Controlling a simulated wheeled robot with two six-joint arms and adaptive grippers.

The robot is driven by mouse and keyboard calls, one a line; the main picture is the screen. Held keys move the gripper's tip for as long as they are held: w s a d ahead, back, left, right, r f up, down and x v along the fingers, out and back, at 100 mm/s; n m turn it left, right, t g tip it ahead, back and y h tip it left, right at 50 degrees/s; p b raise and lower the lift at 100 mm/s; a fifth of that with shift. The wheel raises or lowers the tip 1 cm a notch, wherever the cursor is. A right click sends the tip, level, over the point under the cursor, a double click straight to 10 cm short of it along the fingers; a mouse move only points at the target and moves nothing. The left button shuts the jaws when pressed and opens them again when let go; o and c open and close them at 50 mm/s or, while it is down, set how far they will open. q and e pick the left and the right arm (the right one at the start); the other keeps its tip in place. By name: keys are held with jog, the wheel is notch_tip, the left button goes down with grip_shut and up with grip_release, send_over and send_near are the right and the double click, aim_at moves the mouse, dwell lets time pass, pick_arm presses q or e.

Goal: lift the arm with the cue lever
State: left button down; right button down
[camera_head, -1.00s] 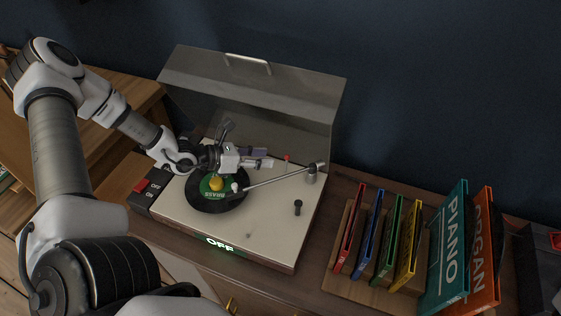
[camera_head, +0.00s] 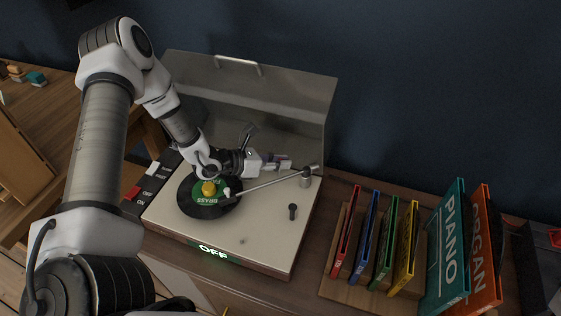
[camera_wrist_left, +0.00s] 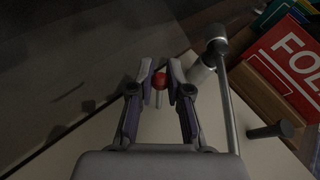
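The cue lever (camera_wrist_left: 159,81) is a thin upright post with a red ball tip. In the left wrist view the ball lies between my left fingertips, with a gap visible on at least one side; contact is unclear. My left gripper (camera_wrist_left: 160,73) is partly open. In the head view the left gripper (camera_head: 288,165) is low over the back of the turntable deck and hides the lever. The tonearm (camera_head: 265,184) runs from its pivot at the back right to its head, over the edge of the black record (camera_head: 190,203).
The clear lid (camera_head: 245,85) stands open behind the gripper. A dark knob (camera_head: 292,212) stands on the deck (camera_head: 253,225) front right. Several coloured record sleeves (camera_head: 367,236) stand in a wooden rack to the right.

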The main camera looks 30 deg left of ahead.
pick_arm(q)
jog(key=shift+w+n+g, duration=0.25)
jog(key=shift+n+g, duration=0.05)
jog(key=shift+g, duration=0.3)
jog(key=c, duration=1.1)
grip_release()
jog(key=shift+f, duration=0.1)
jog(key=shift+c, duration=0.2)
jog(key=v, duration=0.6)
jog(key=shift+a+r, duration=0.15)
jog(key=shift+r, duration=0.05)
jog(key=shift+s+a+r, duration=0.15)
jog(key=shift+s+a, duration=0.1)
jog(key=shift+s, duration=0.2)
